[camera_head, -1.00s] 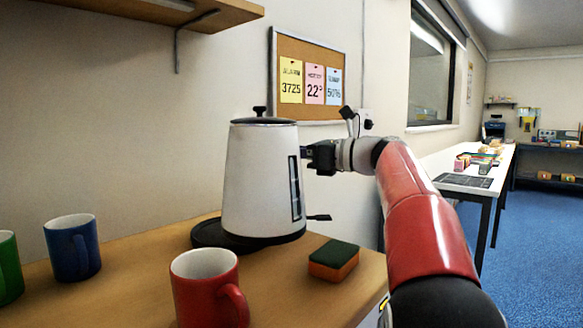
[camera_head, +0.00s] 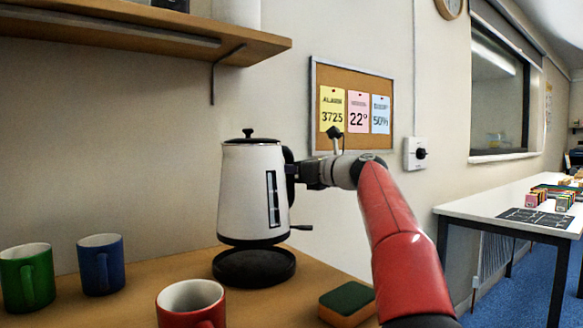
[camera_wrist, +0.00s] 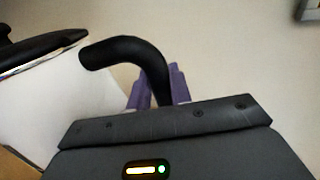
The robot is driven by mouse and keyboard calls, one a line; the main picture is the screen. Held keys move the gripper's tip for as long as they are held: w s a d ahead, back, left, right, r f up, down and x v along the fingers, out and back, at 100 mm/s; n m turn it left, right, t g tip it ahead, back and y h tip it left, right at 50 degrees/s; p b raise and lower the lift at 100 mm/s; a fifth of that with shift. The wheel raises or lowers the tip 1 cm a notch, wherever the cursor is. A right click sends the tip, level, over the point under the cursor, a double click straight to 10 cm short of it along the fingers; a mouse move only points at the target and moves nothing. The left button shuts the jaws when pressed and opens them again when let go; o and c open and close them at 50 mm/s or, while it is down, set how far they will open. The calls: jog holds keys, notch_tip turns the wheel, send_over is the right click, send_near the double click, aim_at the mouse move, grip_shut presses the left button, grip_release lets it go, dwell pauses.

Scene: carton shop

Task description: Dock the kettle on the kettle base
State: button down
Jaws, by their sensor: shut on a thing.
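The white kettle (camera_head: 245,195) with a black lid and black bottom is upright on the left of my arm. It appears raised just above the round black kettle base (camera_head: 254,280), whose top shows below it. My gripper (camera_head: 292,174) is shut on the kettle's black handle. The wrist view shows the curved black handle (camera_wrist: 125,52) passing between purple finger pads (camera_wrist: 158,88), with the white kettle body (camera_wrist: 60,95) at left. The far part of the base top is hidden behind the kettle.
A red mug (camera_head: 190,297) stands in front of the base on the wooden counter (camera_head: 150,285). A green-topped sponge (camera_head: 347,300) lies to the right. Blue (camera_head: 101,262) and green (camera_head: 28,275) mugs stand at left. A wooden shelf (camera_head: 130,30) hangs above.

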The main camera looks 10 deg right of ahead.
aim_at(293, 194)
jog(key=shift+s+f, duration=0.1)
jog(key=shift+f, duration=2.2)
jog(key=shift+f+b, duration=0.45)
jog(key=shift+f, duration=0.2)
jog(key=c, duration=1.5)
grip_release()
jog(key=shift+c, duration=0.2)
jog(key=shift+f, duration=0.2)
jog(key=b+v, duration=0.2)
jog(key=v, duration=0.9)
jog(key=shift+r, duration=0.1)
